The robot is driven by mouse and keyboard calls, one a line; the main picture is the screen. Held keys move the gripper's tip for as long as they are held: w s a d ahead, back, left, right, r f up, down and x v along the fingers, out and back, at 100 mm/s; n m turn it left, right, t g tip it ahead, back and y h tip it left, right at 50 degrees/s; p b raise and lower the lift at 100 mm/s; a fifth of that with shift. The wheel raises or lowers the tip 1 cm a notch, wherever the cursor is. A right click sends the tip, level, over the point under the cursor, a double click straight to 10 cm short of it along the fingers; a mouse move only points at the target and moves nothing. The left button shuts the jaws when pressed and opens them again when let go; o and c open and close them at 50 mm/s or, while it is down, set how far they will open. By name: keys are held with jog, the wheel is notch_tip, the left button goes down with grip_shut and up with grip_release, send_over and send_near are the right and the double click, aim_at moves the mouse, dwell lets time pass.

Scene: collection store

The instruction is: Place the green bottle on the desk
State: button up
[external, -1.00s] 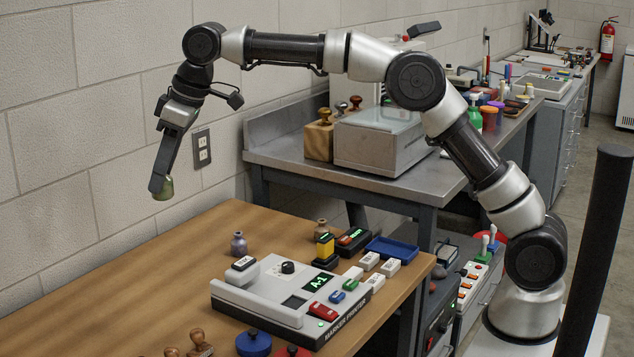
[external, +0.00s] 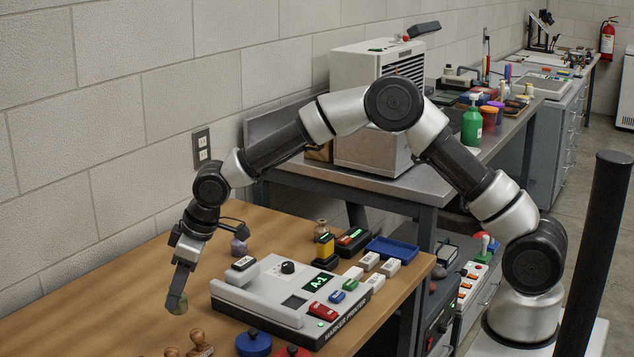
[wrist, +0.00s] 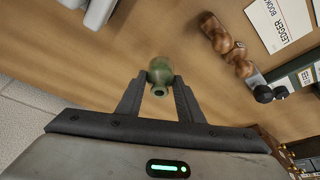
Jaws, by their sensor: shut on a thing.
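A small green bottle (external: 177,304) is held at the tip of my gripper (external: 181,291), low over the wooden desk (external: 110,290). In the wrist view the bottle (wrist: 160,74) sits between the two fingertips of my gripper (wrist: 160,84), which is shut on it. Its mouth faces the camera. I cannot tell whether the bottle's base touches the desk.
A grey marker printer (external: 290,300) stands right of the bottle. Wooden stamps (external: 199,343) lie at the front, and they also show in the wrist view (wrist: 228,45), near a ledger book (wrist: 283,20). The desk left of my gripper is clear.

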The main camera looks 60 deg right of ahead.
aim_at(180, 313)
jog(key=shift+f+b, duration=0.45)
jog(key=shift+f, duration=2.35)
jog(key=shift+f, duration=0.15)
jog(key=o, duration=1.1)
